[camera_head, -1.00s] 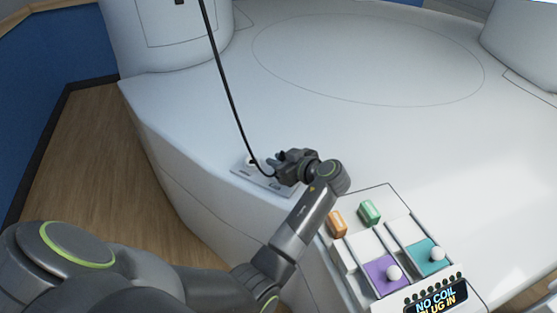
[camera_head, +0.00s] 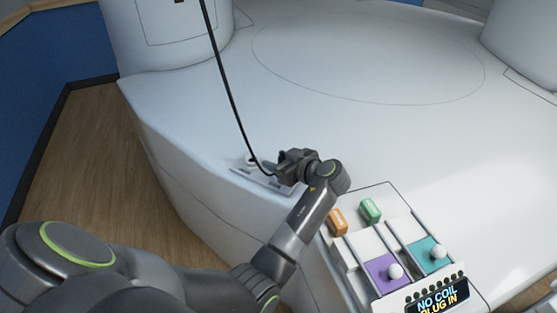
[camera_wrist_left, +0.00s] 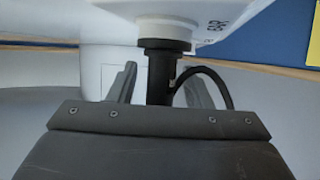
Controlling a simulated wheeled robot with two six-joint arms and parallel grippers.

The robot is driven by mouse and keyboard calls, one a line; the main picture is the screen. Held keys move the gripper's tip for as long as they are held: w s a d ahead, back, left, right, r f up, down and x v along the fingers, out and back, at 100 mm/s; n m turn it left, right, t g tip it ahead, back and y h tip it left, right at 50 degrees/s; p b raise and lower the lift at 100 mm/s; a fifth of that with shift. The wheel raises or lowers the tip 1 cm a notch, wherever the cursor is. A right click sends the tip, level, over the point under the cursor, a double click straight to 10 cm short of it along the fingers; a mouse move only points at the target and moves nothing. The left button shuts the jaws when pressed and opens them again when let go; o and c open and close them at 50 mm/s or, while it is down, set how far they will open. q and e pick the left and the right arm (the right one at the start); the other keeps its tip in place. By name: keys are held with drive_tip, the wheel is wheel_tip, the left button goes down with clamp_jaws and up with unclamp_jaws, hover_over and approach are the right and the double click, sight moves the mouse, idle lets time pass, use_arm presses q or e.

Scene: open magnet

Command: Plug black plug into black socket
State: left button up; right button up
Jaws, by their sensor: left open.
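In the left wrist view, the black plug (camera_wrist_left: 160,78) stands between the two spread fingers of my left gripper (camera_wrist_left: 161,85). Its upper end meets a black socket ring (camera_wrist_left: 165,44) below a white collar; I cannot tell how deeply it is seated. A gap shows on each side of the plug. In the head view, my left gripper (camera_head: 280,162) is at the socket plate (camera_head: 246,171) on the white housing and hides most of the plug. The black cable (camera_head: 228,88) runs from above down to it. My right gripper is not in view.
A control panel at the lower right has an orange button (camera_head: 337,222), a green button (camera_head: 371,210), purple and teal sliders with white knobs, and a display (camera_head: 437,300) reading "NO COIL PLUG IN". The white table top (camera_head: 370,60) is clear.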

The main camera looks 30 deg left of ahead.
use_arm(q)
wheel_tip(320, 180, up, 10)
drive_tip(key=shift+b, duration=0.4)
drive_tip(key=shift+d, duration=0.1)
